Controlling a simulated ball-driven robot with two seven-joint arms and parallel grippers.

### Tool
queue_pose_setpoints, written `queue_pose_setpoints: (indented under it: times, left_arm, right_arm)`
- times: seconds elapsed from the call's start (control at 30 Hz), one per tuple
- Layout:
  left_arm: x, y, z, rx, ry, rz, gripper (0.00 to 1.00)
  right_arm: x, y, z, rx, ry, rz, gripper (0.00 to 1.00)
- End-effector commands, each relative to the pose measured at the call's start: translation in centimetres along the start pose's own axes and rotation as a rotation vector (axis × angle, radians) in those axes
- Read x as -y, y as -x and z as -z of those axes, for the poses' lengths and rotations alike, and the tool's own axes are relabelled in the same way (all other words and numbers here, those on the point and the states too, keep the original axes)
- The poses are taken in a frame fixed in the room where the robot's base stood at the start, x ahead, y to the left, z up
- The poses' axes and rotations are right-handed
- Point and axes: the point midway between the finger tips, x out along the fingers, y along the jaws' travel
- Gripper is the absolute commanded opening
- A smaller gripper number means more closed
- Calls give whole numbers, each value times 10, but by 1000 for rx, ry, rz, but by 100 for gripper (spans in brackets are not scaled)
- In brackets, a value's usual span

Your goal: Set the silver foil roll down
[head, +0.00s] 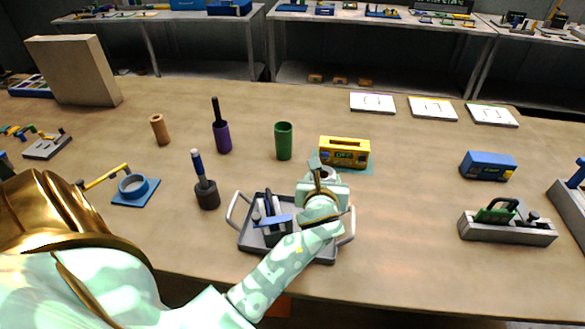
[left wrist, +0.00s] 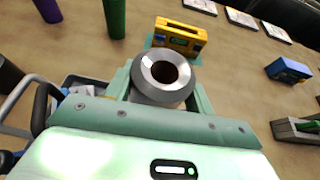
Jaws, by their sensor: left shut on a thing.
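The silver foil roll (left wrist: 146,83) shows in the left wrist view as a metallic cylinder with its open end towards the camera. My left gripper (left wrist: 163,88) is shut around it, with one finger on each side. In the head view the left gripper (head: 323,178) is just in front of a yellow box-shaped device (head: 344,146) on a teal mat (head: 367,171). The roll is mostly hidden there by the gripper and wrist. I cannot tell whether the roll touches the table. My right gripper is not in view.
A grey tray (head: 247,240) with a tool inside lies under my left forearm. A green cylinder (head: 283,141) and a purple roll (head: 222,137) stand to the left. A blue box (head: 488,165) and a grey holder (head: 507,230) are at right. The table between is clear.

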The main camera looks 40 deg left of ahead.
Motion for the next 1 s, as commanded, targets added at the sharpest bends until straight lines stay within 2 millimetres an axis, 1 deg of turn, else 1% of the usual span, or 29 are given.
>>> queue_pose_setpoints:
  times: [0.03,0.1,0.17,0.3,0.47,0.6,0.67,0.73,1.0]
  left_arm:
    - [3,-4,-1,0,7,-15,25]
    - [4,-11,6,-1,12,-30,25]
    - [5,-16,15,-1,11,-34,25]
    - [4,-26,42,-2,8,-34,25]
    - [4,-33,58,0,10,-32,25]
    - [4,-43,84,-2,9,-32,25]
    - [4,-46,92,-1,8,-31,25]
    - [4,-47,94,0,11,-31,25]
    - [4,-47,93,1,10,-31,25]
  right_arm:
    - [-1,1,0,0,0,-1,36]
    - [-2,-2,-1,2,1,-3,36]
    - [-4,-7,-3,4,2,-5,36]
    - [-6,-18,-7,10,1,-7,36]
    - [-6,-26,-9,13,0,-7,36]
    - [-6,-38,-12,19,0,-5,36]
    - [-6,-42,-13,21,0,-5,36]
    - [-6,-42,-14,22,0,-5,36]
    - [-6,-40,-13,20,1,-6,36]
